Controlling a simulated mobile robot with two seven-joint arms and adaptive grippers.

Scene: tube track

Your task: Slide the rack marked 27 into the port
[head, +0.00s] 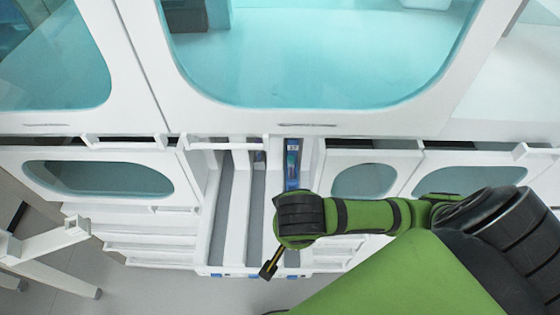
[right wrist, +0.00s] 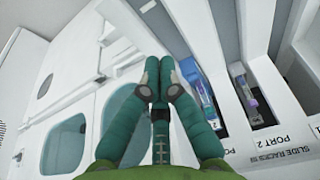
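A blue rack (head: 292,165) lies in the rightmost lane of the open track bay in the head view. A blue rack (right wrist: 200,88) also shows in the right wrist view, just right of my fingertips. A second rack with purple and blue parts (right wrist: 245,92) lies in the neighbouring lane, above the label PORT 2 (right wrist: 236,122). No number 27 is readable on either rack. My right gripper (right wrist: 159,66) has its fingertips together, with nothing visible between them. In the head view it (head: 269,268) is by the front of the bay. My left gripper is not in view.
Grey lanes (head: 222,205) run between white dividers (head: 237,205). A second port label (right wrist: 292,135) shows at the right in the wrist view. Windowed white panels (head: 96,177) flank the bay. A white frame leg (head: 48,244) stands at lower left.

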